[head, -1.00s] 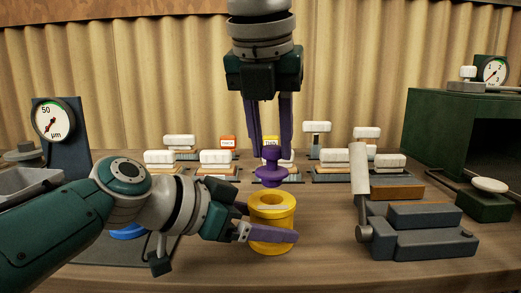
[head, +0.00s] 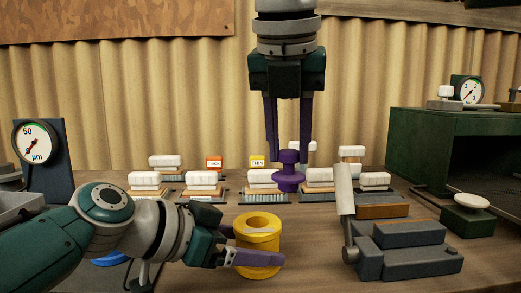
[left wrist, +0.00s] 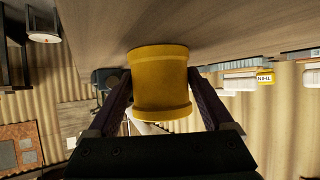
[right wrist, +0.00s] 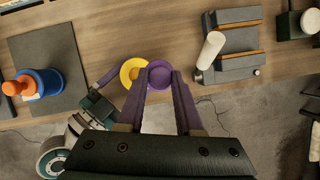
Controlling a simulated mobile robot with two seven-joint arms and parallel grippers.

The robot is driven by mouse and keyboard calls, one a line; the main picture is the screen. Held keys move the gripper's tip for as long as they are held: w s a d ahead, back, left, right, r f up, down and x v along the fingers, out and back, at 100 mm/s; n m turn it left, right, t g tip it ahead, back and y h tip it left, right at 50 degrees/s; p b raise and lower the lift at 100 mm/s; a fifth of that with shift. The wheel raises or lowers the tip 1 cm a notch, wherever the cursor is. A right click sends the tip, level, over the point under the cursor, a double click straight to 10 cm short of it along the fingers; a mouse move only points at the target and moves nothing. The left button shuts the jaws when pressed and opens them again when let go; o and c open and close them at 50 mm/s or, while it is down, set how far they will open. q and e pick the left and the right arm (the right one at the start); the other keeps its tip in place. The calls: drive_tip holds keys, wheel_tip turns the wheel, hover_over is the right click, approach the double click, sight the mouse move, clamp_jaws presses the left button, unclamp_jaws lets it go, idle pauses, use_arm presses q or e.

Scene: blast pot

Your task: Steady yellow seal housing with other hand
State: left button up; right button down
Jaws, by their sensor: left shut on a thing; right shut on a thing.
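The yellow seal housing (head: 258,238) is an upright hollow cylinder on the wooden bench, with a dark bore open at the top. My left gripper (head: 242,247) is shut on it from the side; the left wrist view shows one finger on each side of the housing (left wrist: 160,82). My right gripper (head: 287,150) points down and is shut on a purple flanged part (head: 288,172). That part is above and apart from the housing, off to its right. In the right wrist view the purple part (right wrist: 159,75) overlaps the right edge of the housing's ring (right wrist: 130,74).
A grey clamp-like fixture (head: 410,250) with a pale lever stands to the right. Several white-topped brushes (head: 266,177) line the back. A gauge (head: 37,143) stands at left, a green cabinet (head: 430,125) at right. A blue part with an orange top (right wrist: 40,84) sits on a dark mat.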

use_arm(q)
drive_tip(key=shift+f, duration=0.15)
use_arm(e)
drive_tip(key=d, duration=0.1)
drive_tip(key=d+r, duration=0.1)
drive_tip(key=d, duration=0.1)
drive_tip(key=shift+s+d+r, duration=0.15)
drive_tip(key=shift+d+r, duration=0.2)
drive_tip(key=shift+r, duration=0.05)
use_arm(q)
drive_tip(key=o, duration=1.5)
